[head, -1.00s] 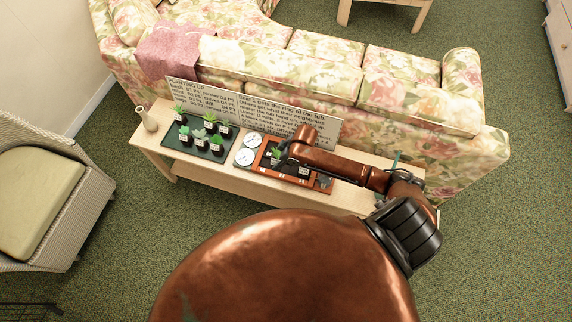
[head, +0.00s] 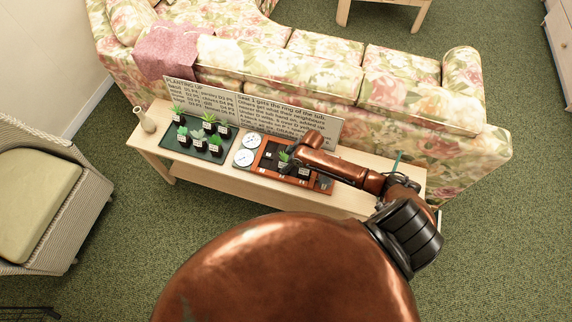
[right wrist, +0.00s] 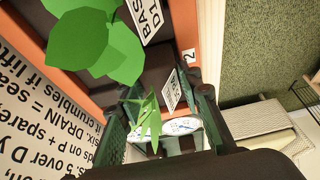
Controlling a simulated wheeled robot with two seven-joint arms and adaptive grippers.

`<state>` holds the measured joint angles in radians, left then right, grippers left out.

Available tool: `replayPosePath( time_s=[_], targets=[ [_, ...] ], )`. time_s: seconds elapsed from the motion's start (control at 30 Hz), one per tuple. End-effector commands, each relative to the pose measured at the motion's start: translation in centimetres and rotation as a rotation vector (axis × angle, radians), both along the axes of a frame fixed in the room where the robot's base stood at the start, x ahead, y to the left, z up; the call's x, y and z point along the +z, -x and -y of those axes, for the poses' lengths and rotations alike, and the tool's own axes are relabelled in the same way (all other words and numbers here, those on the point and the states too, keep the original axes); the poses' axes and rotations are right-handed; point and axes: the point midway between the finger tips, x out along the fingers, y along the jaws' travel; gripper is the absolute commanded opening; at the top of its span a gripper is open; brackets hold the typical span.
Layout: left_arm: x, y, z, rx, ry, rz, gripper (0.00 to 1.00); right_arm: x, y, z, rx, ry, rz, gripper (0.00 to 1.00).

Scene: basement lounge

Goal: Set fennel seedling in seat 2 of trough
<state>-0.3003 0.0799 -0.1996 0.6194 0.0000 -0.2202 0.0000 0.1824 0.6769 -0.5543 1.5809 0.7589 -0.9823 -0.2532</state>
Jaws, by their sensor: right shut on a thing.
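The trough (head: 262,166) is an orange-brown planter with dark seats on the low table. My right gripper (head: 291,156) is over its middle, shut on a small green seedling (head: 283,157). In the right wrist view this seedling (right wrist: 148,117) has narrow pointed leaves and sits between the fingers, beside a white tag (right wrist: 170,90) too blurred to read. A "2" is marked on the trough's orange rim (right wrist: 187,74) just beyond the gripper. A broad-leaved plant with a "BAS D1" tag (right wrist: 150,18) stands close by in the trough. The held pot's base is hidden. My left gripper is not in view.
A dark green tray (head: 171,143) with several potted seedlings stands left of the trough. Two white dials (head: 246,150) lie between them. A text board (head: 232,105) stands behind, and a vase (head: 145,121) is at the table's left end. A floral sofa (head: 420,100) is behind.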

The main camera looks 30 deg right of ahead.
Motion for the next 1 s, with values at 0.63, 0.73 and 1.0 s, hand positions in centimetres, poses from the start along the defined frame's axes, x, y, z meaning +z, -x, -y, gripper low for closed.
replayPosePath(
  time_s=[0.63,0.73,1.0],
  targets=[
    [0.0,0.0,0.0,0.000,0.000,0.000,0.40,-0.2,0.0,0.0,0.000,0.000,0.000,0.50],
    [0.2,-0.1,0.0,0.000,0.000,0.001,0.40,0.5,0.1,0.1,0.000,0.001,0.001,0.50],
    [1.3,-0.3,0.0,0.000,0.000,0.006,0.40,5.2,1.5,1.5,0.001,0.003,0.002,0.50]
  ],
)
